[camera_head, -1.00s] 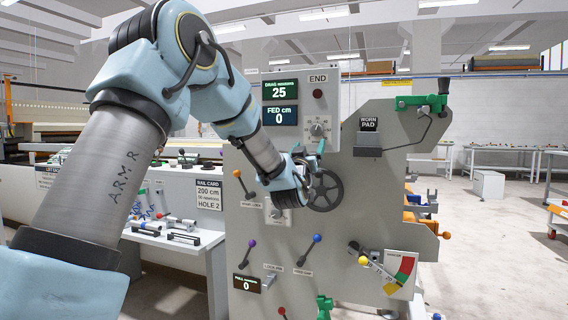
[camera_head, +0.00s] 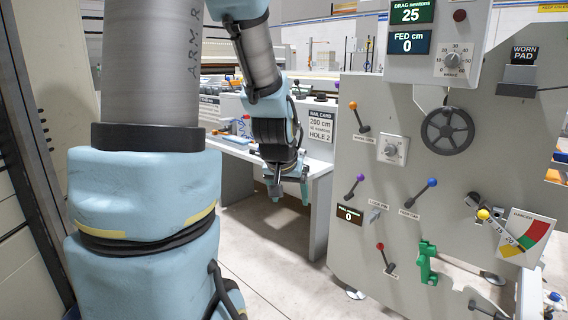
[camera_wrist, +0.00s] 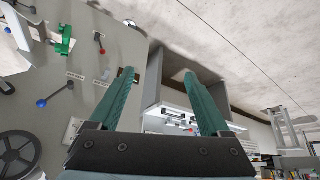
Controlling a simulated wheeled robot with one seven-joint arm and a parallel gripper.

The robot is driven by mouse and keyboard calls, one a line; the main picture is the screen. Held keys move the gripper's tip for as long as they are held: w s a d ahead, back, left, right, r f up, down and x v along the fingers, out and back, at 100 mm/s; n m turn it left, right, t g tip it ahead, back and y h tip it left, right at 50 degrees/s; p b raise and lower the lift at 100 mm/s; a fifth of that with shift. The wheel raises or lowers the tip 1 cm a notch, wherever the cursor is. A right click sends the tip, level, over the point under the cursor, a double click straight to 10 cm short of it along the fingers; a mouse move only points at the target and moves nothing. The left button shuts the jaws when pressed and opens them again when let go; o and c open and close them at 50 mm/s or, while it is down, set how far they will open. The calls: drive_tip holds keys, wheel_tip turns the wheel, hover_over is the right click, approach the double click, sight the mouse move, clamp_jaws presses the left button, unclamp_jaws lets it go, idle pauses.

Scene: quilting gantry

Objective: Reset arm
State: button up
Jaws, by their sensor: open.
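My gripper (camera_head: 288,190) hangs at the end of my folded arm, left of the grey machine panel (camera_head: 390,260) and in front of the white bench (camera_head: 318,170). In the wrist view my gripper (camera_wrist: 158,75) shows two green fingers spread wide with nothing between them. The fingers touch nothing that I can see. The black handwheel (camera_head: 447,130) on the panel stands clear of my gripper, to its right. It also shows at the lower left of the wrist view (camera_wrist: 18,150).
The panel carries an orange-knobbed lever (camera_head: 360,118), a purple one (camera_head: 355,186), a blue one (camera_head: 420,192), a red one (camera_head: 386,258) and a green clamp (camera_head: 427,262). Displays read 25 (camera_head: 411,15) and 0 (camera_head: 410,42). Open floor (camera_head: 270,255) lies below my gripper.

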drive_tip(key=s+a+f+n+g+y+p, duration=0.15)
drive_tip(key=s+a+g, duration=0.25)
drive_tip(key=s+a, duration=0.6)
wheel_tip(320, 180, up, 16)
drive_tip(key=s+d+p, duration=0.1)
drive_tip(key=d+p, duration=0.1)
drive_tip(key=p, duration=1.4)
drive_tip(key=shift+s, duration=0.25)
